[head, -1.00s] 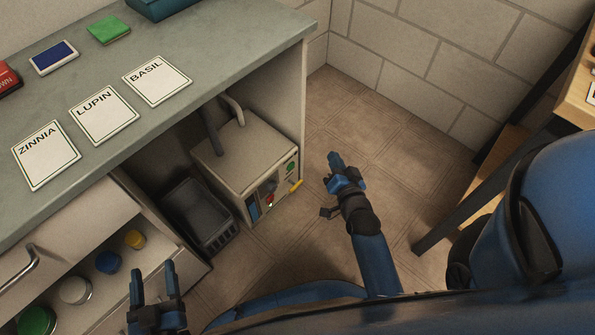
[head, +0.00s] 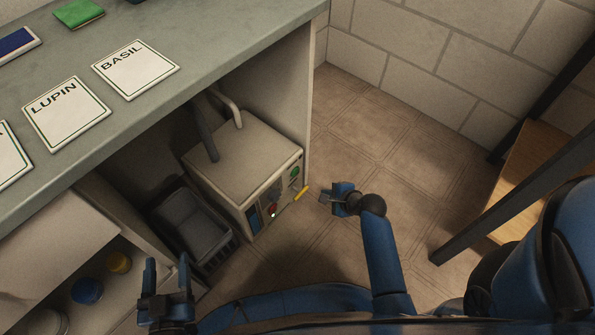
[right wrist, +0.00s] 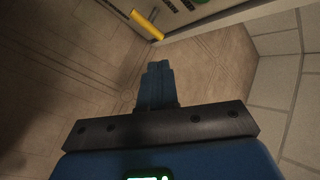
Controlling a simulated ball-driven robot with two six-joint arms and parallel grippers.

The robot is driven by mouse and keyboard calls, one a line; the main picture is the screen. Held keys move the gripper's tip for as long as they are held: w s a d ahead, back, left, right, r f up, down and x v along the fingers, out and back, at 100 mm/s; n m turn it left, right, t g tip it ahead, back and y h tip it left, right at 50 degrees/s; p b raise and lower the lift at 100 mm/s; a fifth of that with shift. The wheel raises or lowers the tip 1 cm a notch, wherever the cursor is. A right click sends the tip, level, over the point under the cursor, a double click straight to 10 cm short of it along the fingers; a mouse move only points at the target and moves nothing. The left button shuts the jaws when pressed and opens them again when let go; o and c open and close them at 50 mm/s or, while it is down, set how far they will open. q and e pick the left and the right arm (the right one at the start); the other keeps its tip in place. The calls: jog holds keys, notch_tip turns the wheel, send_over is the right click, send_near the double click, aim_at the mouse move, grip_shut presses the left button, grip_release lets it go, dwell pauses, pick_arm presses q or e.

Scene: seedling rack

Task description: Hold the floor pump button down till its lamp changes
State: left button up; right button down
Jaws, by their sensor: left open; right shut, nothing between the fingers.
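The floor pump (head: 240,165) is a pale box on the floor under the bench. Its front panel carries a green round button (head: 295,172), a red round part (head: 272,209), a small lit green lamp (head: 273,215) and a yellow lever (head: 300,194) sticking out. My right gripper (head: 329,198) is shut and empty, over the floor just right of the panel and apart from it. In the right wrist view its closed fingers (right wrist: 156,85) show below the yellow lever (right wrist: 147,25); the panel is cut off by the top edge. My left gripper (head: 168,272) is open and empty at lower left.
A dark crate (head: 190,225) stands left of the pump. The bench top (head: 200,60) overhangs, with its side panel (head: 300,110) beside the pump. An open drawer with pots (head: 87,290) is at lower left. A dark table leg (head: 480,220) stands right; floor between is clear.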

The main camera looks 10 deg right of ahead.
aim_at(295, 172)
jog(key=shift+w+a, duration=0.1)
jog(key=shift+w, duration=0.05)
dwell(0.3)
jog(key=w+a+b, duration=0.2)
jog(key=w+a, duration=0.3)
jog(key=w, duration=0.1)
jog(key=shift+w+a, duration=0.15)
jog(key=shift+w, duration=0.2)
dwell(0.5)
jog(key=shift+w, duration=0.1)
dwell(1.6)
jog(key=shift+w+a, duration=0.25)
jog(key=shift+w+a, duration=0.25)
jog(key=shift+w, duration=0.1)
dwell(2.0)
